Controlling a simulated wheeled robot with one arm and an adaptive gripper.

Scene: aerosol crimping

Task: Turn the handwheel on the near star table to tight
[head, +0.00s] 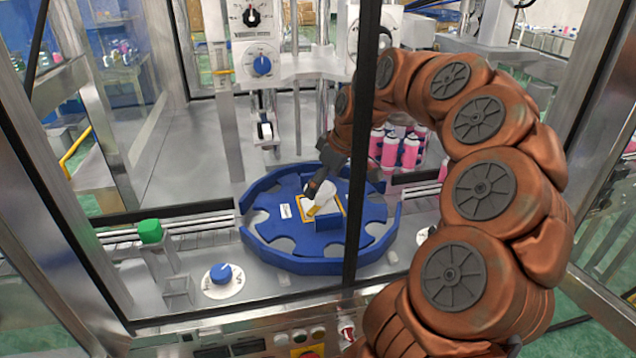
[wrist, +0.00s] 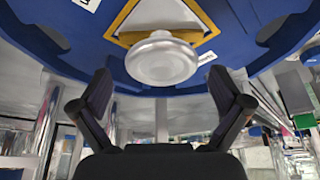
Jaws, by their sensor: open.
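The near star table (head: 272,237) is a blue disc with pale rounded notches, in the middle of the head view. Its pale handwheel (head: 323,194) sits at the centre over a yellow-edged plate. In the wrist view, the round white handwheel (wrist: 162,62) shows large at upper middle, with the blue star table (wrist: 70,28) behind it. My gripper (head: 316,184) is close by the handwheel and partly covers it in the head view. In the wrist view, my gripper (wrist: 160,82) is open, one finger on each side of the handwheel, with gaps on both sides. No tightness marking is readable.
A dark upright frame bar (head: 366,130) crosses the head view in front of the table. Pink cans (head: 400,150) stand behind my arm. A green-capped post (head: 150,232) and a blue knob (head: 221,273) stand at left. A press column (head: 264,125) rises behind.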

